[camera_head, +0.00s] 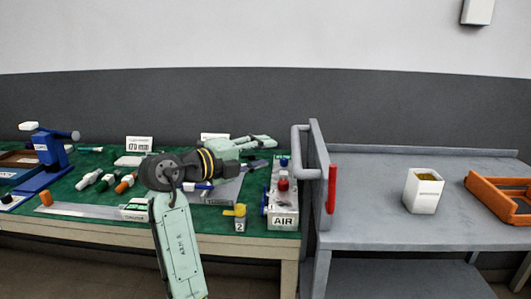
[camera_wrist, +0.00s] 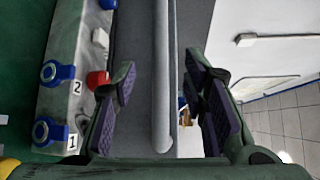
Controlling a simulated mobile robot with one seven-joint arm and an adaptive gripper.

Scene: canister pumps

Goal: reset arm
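My gripper (camera_wrist: 160,78) is open in the wrist view. Its two dark fingers with purple pads stand wide apart, and nothing is held between them. Behind the gap a grey tube (camera_wrist: 162,75) and a grey panel run up the picture; I cannot tell their distance. In the head view my pale green arm rises in front of the bench, bends, and reaches right over the green mat (camera_head: 70,188).
The AIR box (camera_head: 284,220) stands right of my arm; the box also shows at left in the wrist view (camera_wrist: 75,60). A grey cart (camera_head: 370,230) with a red handle (camera_head: 331,190) carries a white container (camera_head: 424,192) and orange tray (camera_head: 490,202).

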